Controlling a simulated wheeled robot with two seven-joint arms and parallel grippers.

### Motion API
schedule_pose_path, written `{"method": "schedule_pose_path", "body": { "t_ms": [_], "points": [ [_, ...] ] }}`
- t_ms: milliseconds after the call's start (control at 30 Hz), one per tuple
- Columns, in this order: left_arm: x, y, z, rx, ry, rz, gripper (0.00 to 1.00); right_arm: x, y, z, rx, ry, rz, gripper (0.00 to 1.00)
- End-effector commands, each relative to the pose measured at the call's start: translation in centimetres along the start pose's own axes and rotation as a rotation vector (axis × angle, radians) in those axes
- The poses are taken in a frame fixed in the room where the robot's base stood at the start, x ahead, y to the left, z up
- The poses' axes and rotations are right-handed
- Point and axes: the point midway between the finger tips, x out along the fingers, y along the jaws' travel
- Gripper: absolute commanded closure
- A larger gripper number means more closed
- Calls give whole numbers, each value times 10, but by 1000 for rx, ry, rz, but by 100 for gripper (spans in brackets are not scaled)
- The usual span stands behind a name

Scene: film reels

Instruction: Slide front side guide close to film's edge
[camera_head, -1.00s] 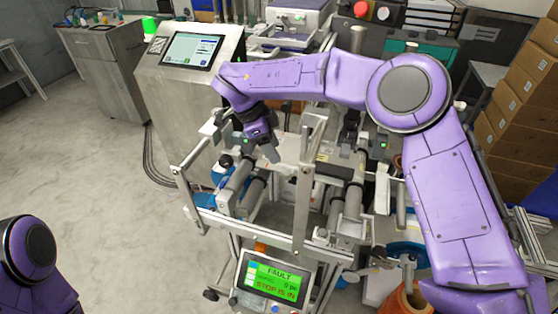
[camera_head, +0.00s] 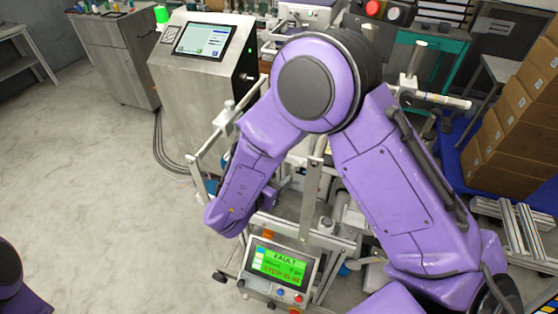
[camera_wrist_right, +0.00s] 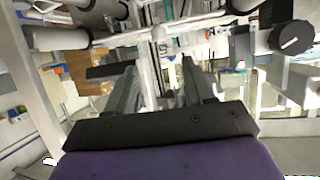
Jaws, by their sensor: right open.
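My right gripper shows in the right wrist view (camera_wrist_right: 160,88), its two grey fingers apart and nothing seen between them. In the head view my right forearm covers most of that gripper and the middle of the film machine (camera_head: 316,185). I cannot make out the front side guide or the film's edge for certain in either view. Beyond the fingers, the wrist view shows metal rods and a dark round knob (camera_wrist_right: 291,38) at the upper right. My left gripper is out of view; only part of my left arm shows at the lower left.
A control panel (camera_head: 280,266) with a green FAULT screen is at the machine's front. A steel cabinet with a display (camera_head: 202,40) stands behind left. Stacked cardboard boxes (camera_head: 510,130) are at the right. The floor (camera_head: 110,190) at the left is clear.

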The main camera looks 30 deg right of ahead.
Motion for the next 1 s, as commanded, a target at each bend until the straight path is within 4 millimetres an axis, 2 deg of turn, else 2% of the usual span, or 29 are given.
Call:
{"method": "schedule_pose_path", "body": {
  "t_ms": [167, 300, 500, 633, 867, 933, 1000],
  "points": [
    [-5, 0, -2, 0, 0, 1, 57, 24, 4, 0, -6, 2, 1, 47],
    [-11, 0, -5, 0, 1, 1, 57, 56, 3, 0, -6, 1, 2, 47],
    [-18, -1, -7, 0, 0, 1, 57, 91, 0, 1, -6, 0, -4, 47],
    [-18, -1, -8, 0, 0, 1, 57, 101, -1, 1, -7, 2, -6, 47],
    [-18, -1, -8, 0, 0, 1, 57, 103, -1, 2, -7, 2, -6, 47],
    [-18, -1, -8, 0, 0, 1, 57, 103, 0, 2, -7, 2, -5, 64],
    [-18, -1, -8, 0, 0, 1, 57, 103, 0, 2, -7, 1, -5, 86]
  ]
}}
